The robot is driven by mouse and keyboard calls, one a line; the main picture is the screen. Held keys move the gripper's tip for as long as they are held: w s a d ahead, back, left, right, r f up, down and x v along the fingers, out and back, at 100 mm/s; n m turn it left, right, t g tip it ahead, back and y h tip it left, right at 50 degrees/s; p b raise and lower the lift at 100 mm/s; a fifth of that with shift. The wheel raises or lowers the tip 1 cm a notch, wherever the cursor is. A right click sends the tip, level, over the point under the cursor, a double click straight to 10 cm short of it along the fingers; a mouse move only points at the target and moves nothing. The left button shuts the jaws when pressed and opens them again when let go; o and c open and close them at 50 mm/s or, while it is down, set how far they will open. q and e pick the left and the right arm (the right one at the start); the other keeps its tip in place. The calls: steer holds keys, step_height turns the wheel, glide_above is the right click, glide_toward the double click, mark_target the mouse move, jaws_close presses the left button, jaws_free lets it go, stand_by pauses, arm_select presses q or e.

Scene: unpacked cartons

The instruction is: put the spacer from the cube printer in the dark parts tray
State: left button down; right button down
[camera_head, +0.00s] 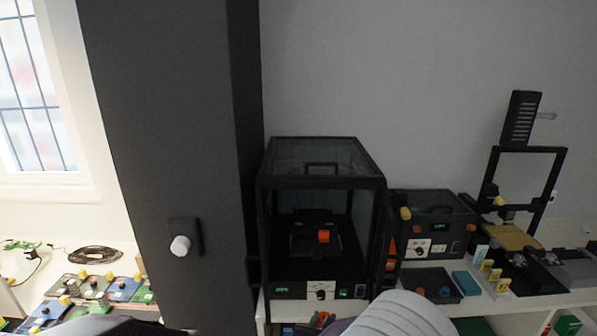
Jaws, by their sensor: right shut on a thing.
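The cube printer (320,183) is a black-framed box with clear walls, in the middle of the head view. An orange block (323,236) sits on its dark bed; I cannot tell whether this is the spacer. The dark parts tray (447,298) stands to its right, with orange and blue pieces in it. My right arm comes in at the bottom. My right gripper (322,319), small and partly hidden, appears shut on an orange piece in front of the printer, low at the table edge. My left gripper is not in view.
A blue box (467,283) is beside the tray. A dark column (170,150) stands left of the cube printer. A table with circuit boards (85,285) is at the left.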

steer(key=s+d+f+m+g+h, duration=0.2)
steer(key=s+d+f+m+h, duration=0.1)
steer(key=d+f, duration=0.3)
steer(key=s+d+f+m+g+h, duration=0.2)
steer(key=s+d+f+m+h, duration=0.2)
steer(key=f, duration=0.7)
steer(key=s+d+m, duration=0.1)
steer(key=s+d, duration=0.1)
steer(key=shift+d+f+g, duration=0.25)
steer(key=shift+d+g, duration=0.15)
